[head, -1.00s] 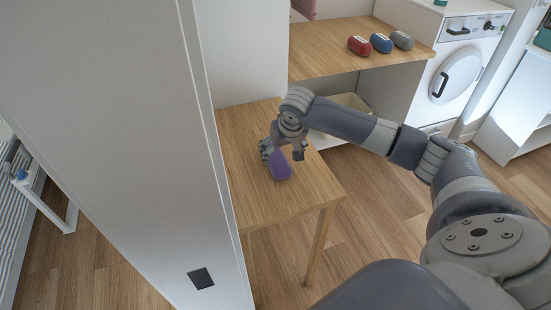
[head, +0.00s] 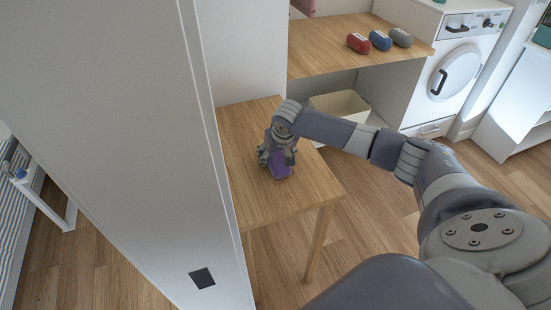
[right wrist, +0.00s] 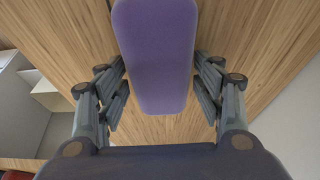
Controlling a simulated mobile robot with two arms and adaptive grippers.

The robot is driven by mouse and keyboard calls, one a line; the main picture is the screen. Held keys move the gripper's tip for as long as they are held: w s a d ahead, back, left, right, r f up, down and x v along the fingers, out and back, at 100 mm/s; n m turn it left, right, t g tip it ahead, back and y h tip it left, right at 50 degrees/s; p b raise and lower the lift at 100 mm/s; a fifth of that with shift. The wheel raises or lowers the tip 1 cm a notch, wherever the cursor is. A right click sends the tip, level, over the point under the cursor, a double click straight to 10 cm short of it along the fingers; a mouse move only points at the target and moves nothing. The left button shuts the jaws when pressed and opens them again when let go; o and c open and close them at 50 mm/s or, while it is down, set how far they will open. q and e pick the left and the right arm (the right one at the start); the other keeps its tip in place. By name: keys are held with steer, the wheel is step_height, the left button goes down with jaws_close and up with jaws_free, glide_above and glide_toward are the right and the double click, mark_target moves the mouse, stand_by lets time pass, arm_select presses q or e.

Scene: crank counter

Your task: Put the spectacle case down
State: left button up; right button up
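The purple spectacle case (head: 281,171) is at the small wooden table (head: 240,130), below my right gripper (head: 277,158). In the right wrist view the case (right wrist: 156,55) fills the space between the fingers of my right gripper (right wrist: 160,68). The fingertips meet its two long sides, so the gripper looks shut on it. The wood lies close behind the case; whether the case touches it I cannot tell. My left gripper is not in view.
A higher wooden counter (head: 320,55) carries a red case (head: 358,43), a blue case (head: 381,40) and a grey case (head: 401,37). A pale bin (head: 340,106) stands below it. A white panel (head: 120,130) borders the table's left. The table's front is clear.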

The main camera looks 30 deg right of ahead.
steer(key=c, duration=0.7)
steer(key=shift+o, duration=0.2)
steer(key=shift+r, duration=0.1)
